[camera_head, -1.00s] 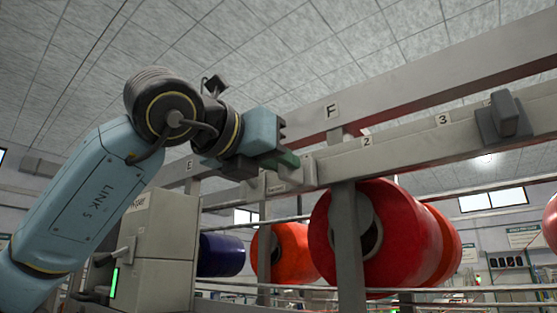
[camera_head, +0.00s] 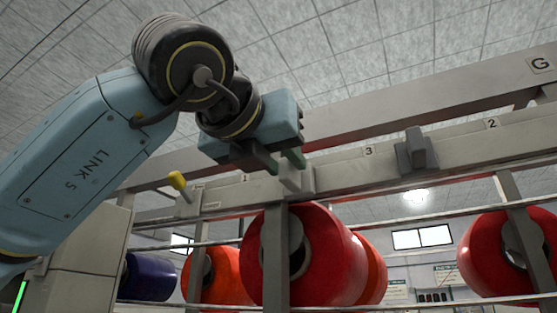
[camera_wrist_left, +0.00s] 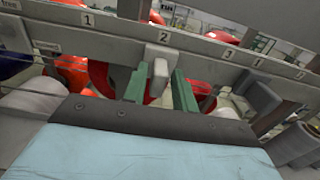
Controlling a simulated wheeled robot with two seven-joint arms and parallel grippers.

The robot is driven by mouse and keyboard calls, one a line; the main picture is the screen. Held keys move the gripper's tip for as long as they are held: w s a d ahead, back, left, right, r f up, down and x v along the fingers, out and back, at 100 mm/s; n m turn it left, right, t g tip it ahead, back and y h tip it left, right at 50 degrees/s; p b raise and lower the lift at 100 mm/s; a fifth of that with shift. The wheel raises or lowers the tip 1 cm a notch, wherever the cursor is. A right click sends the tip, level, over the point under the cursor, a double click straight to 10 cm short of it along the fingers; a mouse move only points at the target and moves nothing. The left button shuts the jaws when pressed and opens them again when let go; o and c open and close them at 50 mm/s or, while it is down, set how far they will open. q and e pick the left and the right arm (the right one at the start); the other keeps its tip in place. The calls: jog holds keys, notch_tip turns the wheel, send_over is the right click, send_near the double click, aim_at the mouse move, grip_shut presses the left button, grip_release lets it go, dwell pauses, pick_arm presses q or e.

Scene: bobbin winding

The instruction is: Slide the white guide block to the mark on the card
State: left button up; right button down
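The white guide block (camera_head: 297,180) sits on the long pale rail (camera_head: 345,172), with its tab sticking out toward me. In the left wrist view the block (camera_wrist_left: 159,78) is just below the number 2 plate (camera_wrist_left: 163,38). The finger contact is partly hidden in the head view. My right gripper is not in view.
A dark grey block (camera_head: 414,153) is on the rail to the right, past the number 3 plate (camera_head: 368,151). A yellow-tipped lever (camera_head: 178,181) stands to the left. Large red bobbins (camera_head: 320,255) hang below. The rail between white and grey blocks looks clear.

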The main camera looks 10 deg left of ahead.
pick_arm(q)
jog(key=shift+o, duration=0.9)
jog(key=shift+s+a, duration=0.1)
jog(key=shift+s, duration=0.05)
jog(key=b+v, duration=0.4)
jog(key=v, duration=0.9)
